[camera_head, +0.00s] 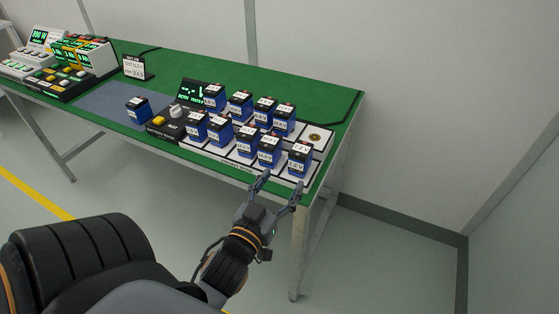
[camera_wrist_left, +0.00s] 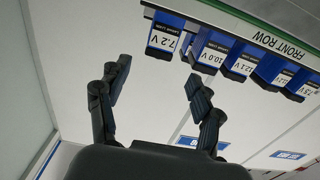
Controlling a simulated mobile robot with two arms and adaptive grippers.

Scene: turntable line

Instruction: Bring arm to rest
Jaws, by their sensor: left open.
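My left gripper (camera_head: 279,187) is open and empty in front of the table's front right corner. In the left wrist view its two fingers (camera_wrist_left: 158,95) stand apart with nothing between them. Blue batteries with white voltage labels stand in two rows on a white rack (camera_head: 314,144). The front-row battery nearest the gripper (camera_head: 300,160) stands at the right end; in the left wrist view a battery marked 7.2 V (camera_wrist_left: 165,40) is beyond the fingertips, apart from them. My right gripper is not in view.
The green table (camera_head: 270,75) has one separate battery (camera_head: 138,110) on a grey-blue mat (camera_head: 100,98). A black display (camera_head: 194,92), a small sign (camera_head: 134,68) and control boxes (camera_head: 60,80) stand further left. Open floor (camera_head: 390,260) lies right of the table leg.

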